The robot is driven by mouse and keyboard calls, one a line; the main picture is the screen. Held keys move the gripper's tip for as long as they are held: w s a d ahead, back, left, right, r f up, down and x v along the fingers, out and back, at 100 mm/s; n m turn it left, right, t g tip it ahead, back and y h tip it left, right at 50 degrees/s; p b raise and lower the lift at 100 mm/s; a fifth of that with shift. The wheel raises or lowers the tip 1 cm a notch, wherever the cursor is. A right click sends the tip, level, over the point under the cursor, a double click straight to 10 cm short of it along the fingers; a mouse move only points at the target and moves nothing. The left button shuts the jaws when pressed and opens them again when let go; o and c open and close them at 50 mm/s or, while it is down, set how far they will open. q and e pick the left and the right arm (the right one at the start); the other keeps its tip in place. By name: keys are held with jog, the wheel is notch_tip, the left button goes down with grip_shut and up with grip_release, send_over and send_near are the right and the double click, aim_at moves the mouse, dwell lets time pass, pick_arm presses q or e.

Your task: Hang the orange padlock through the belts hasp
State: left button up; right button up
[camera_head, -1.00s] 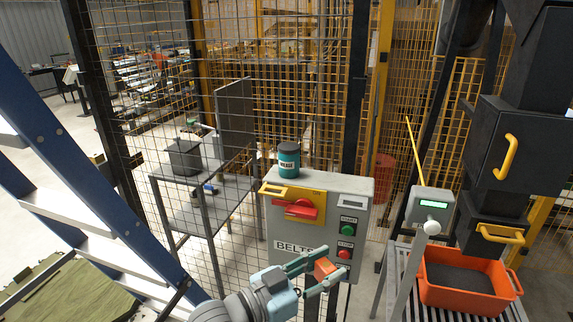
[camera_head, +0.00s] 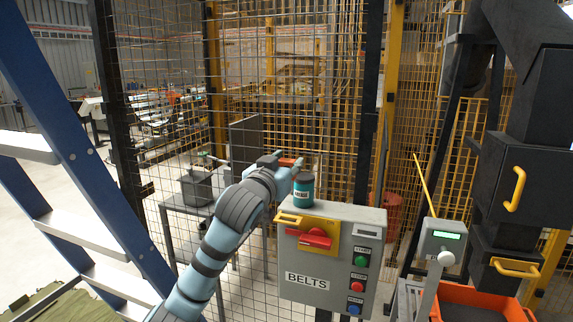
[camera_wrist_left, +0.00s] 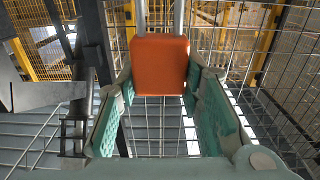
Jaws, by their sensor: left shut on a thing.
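The orange padlock (camera_wrist_left: 160,65) is between the fingers of my left gripper (camera_head: 286,166), its shackle pointing to the top of the left wrist view. In the head view a small orange part of the padlock (camera_head: 288,162) shows at the fingertips. The gripper is shut on its body, raised above the grey BELTS box (camera_head: 328,262) near its left end. The box carries a yellow hasp plate (camera_head: 291,218) with a slotted tab and a red handle (camera_head: 314,239). The padlock and hasp are apart. My right gripper is out of view.
A wire mesh fence (camera_head: 340,110) rises behind. A blue ladder (camera_head: 85,165) stands at left, and a grey post with a display (camera_head: 443,238) at right.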

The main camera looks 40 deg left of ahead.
pick_arm(q)
jog(key=shift+w, duration=0.1)
notch_tip(320, 180, down, 6)
jog(key=b, duration=0.4)
jog(key=shift+r, duration=0.1)
dwell(0.5)
jog(key=shift+p, duration=0.5)
dwell(0.6)
dwell(0.4)
jog(key=shift+f+b, duration=0.4)
jog(key=shift+f, duration=0.1)
jog(key=shift+f+b, duration=1.5)
jog(key=shift+f, duration=0.55)
